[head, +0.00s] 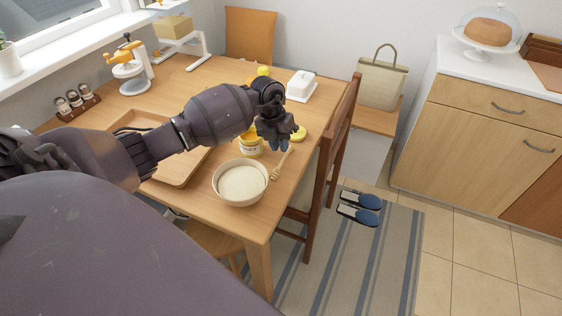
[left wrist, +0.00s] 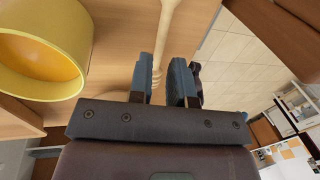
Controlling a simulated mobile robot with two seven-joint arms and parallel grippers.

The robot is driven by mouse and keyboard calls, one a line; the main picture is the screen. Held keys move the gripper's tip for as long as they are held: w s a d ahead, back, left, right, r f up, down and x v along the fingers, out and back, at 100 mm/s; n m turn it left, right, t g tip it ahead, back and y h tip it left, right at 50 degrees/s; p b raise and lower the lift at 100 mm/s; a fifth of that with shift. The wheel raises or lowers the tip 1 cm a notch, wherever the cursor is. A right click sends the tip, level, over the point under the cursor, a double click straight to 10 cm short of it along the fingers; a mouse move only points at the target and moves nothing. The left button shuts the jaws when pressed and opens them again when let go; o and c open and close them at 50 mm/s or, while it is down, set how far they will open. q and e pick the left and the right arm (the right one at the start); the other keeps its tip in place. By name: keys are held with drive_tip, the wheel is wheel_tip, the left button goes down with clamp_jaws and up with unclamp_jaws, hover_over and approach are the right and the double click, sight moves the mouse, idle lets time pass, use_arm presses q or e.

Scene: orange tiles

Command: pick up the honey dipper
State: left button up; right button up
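The wooden honey dipper (head: 279,166) lies on the table between the white bowl and the table's right edge. Its grooved head is toward the bowl. In the head view my left gripper (head: 280,147) is just above it, hiding part of the handle. In the left wrist view the fingers (left wrist: 162,82) are apart, and the dipper (left wrist: 167,30) shows in line with the gap between them. I cannot tell whether either finger touches it. My right gripper is in neither view.
The honey jar (head: 250,146) stands left of my gripper, with a yellow lid (head: 299,133) behind. A bowl (head: 240,182) of pale contents is in front. A wooden tray (head: 178,172) lies left, a butter dish (head: 301,86) behind. A chair (head: 333,160) stands against the right edge.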

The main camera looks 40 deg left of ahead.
sight(283, 158)
use_arm(q)
drive_tip(key=f, duration=0.2)
drive_tip(key=d+f, duration=0.1)
drive_tip(key=f, duration=0.1)
drive_tip(key=shift+w+f+b, duration=0.1)
drive_tip(key=shift+f+b, duration=0.2)
drive_tip(key=shift+b, duration=0.1)
clamp_jaws()
drive_tip(key=shift+r, duration=0.1)
